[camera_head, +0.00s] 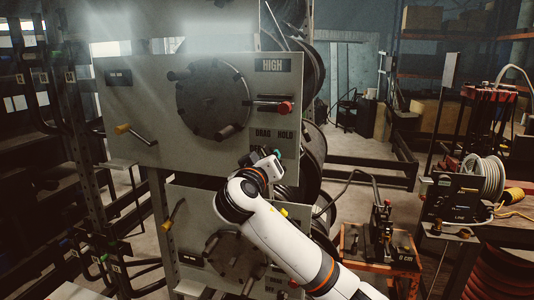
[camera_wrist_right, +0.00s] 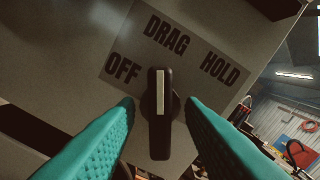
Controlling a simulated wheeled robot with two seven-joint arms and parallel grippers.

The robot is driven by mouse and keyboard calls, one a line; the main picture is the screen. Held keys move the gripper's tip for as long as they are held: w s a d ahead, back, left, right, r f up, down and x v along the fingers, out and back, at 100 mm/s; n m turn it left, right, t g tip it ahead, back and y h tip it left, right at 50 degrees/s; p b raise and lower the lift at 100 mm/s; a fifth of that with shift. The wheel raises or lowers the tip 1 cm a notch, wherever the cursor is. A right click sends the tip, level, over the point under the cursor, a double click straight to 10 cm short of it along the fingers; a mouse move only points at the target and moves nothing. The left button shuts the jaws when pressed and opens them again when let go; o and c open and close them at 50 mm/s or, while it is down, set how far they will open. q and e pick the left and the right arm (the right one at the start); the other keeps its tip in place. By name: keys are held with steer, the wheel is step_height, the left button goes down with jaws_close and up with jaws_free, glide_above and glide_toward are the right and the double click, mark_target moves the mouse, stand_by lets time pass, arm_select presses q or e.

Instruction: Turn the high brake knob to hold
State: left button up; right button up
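The high brake knob (camera_wrist_right: 160,112) is black with a white stripe, in the middle of the right wrist view. Its stripe points up toward the word DRAG, between OFF on the left and HOLD on the right. My right gripper (camera_wrist_right: 160,108) is open, with a teal finger on each side of the knob and a visible gap to both. In the head view my right gripper (camera_head: 274,155) is at the lower right of the upper panel (camera_head: 150,95), below the DRAG and HOLD lettering, and the knob is hidden there. My left gripper is not in view.
The upper panel, marked HIGH, carries a round dark hub (camera_head: 213,100) and a red-ended lever (camera_head: 284,107). A similar lower panel (camera_head: 190,215) is partly behind my right arm. A workbench with a hose coil (camera_head: 485,178) stands at right.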

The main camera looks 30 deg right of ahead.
steer(key=shift+d, duration=0.1)
steer(key=c, duration=0.6)
steer(key=m+b, duration=1.1)
steer(key=b, duration=0.4)
steer(key=shift+m, duration=0.4)
steer(key=o, duration=0.6)
